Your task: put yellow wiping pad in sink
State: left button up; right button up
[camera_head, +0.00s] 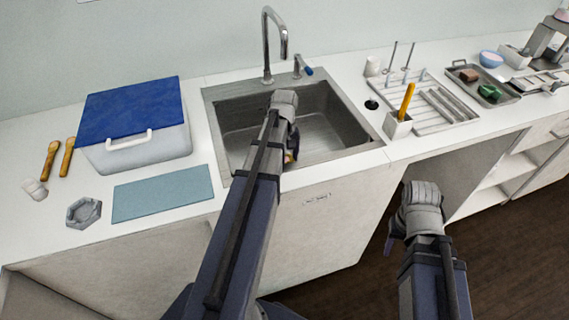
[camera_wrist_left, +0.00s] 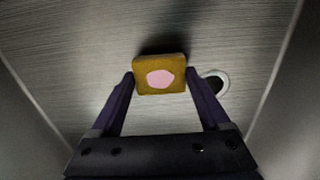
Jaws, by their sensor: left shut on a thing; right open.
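The yellow wiping pad (camera_wrist_left: 143,88) with a pink patch is between the fingertips of my left gripper (camera_wrist_left: 160,82) in the left wrist view. The gripper is shut on it, over the sink floor near the drain. I cannot tell whether the pad touches the floor. In the head view my left gripper (camera_head: 291,150) reaches into the sink (camera_head: 333,130), and my arm mostly hides it and the pad. My right gripper (camera_head: 390,240) is open and empty in front of the counter, below its top.
A tall faucet (camera_head: 268,45) stands behind the sink. Left of it are a blue-lidded box (camera_head: 135,140), a blue mat (camera_head: 163,195) and a grey hexagonal dish (camera_head: 84,212). Right are a drying rack (camera_head: 432,105) and a white holder (camera_head: 397,125).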

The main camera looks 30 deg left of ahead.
pick_arm(q)
jog(key=shift+f, duration=0.65)
jog(key=shift+r, duration=0.15)
pick_arm(e)
jog(key=shift+f, duration=0.5)
jog(key=shift+f, duration=0.15)
pick_arm(q)
jog(key=o, duration=1.3)
notch_tip(320, 180, up, 12)
jog(key=p, duration=1.2)
pick_arm(e)
notch_tip(320, 180, up, 12)
pick_arm(q)
jog(key=shift+r, duration=0.15)
pick_arm(e)
jog(key=shift+r, duration=0.25)
